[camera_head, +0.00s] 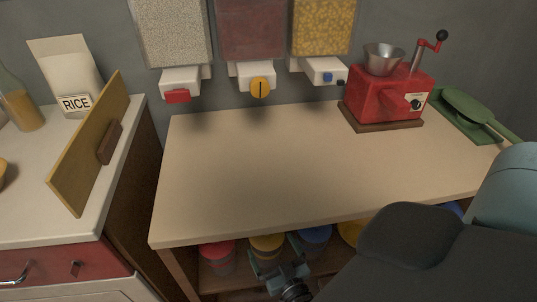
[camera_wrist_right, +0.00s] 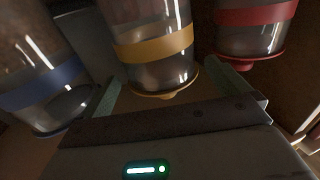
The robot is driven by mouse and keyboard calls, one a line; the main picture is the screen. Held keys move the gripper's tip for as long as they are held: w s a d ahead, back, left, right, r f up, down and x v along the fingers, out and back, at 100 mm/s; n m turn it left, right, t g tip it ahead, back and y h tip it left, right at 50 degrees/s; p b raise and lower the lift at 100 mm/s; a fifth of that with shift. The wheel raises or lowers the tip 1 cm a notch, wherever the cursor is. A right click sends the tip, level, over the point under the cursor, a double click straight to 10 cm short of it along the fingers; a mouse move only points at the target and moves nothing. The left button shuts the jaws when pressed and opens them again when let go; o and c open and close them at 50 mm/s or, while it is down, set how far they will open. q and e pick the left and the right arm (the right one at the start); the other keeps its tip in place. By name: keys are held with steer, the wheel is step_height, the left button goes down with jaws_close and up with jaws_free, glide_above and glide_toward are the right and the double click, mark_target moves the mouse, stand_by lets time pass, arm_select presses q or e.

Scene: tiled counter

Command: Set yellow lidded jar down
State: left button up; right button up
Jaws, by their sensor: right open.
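The yellow lidded jar (camera_head: 267,244) is on the shelf under the counter, between a red-lidded jar (camera_head: 217,250) and a blue-lidded jar (camera_head: 313,236). My right gripper (camera_head: 277,260) is in front of it and hides its lower part. In the right wrist view the clear yellow-banded jar (camera_wrist_right: 155,45) appears lid-down, between the open fingers of my right gripper (camera_wrist_right: 170,76). Gaps show beside its lid, and I see no clear grip on it. The blue jar (camera_wrist_right: 50,85) and red jar (camera_wrist_right: 250,35) flank it there. My left gripper is not in view.
The countertop (camera_head: 260,170) above the shelf is largely clear. A red grinder (camera_head: 385,98) and a green scoop (camera_head: 470,110) stand at its back right. Dispensers (camera_head: 260,80) hang on the wall. A wooden board (camera_head: 85,150) stands on the left counter.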

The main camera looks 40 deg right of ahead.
steer(key=p+v, duration=0.1)
steer(key=v, duration=0.6)
steer(key=shift+s, duration=0.3)
steer(key=s+a+f+n+g+y, duration=0.1)
steer(key=s+a+g+y, duration=0.1)
steer(key=s, duration=0.6)
steer(key=s+a+f+n+g+y, duration=0.1)
steer(key=s+a+n+g+y, duration=0.1)
steer(key=s+g, duration=0.3)
steer(key=s+a+f+n+g+y, duration=0.1)
steer(key=s+a+n+g+y, duration=0.1)
steer(key=s, duration=0.9)
steer(key=shift+s+a+f+g+y, duration=0.25)
steer(key=shift+a+g+y, duration=0.25)
steer(key=shift+g, duration=0.4)
steer(key=shift+d, duration=0.1)
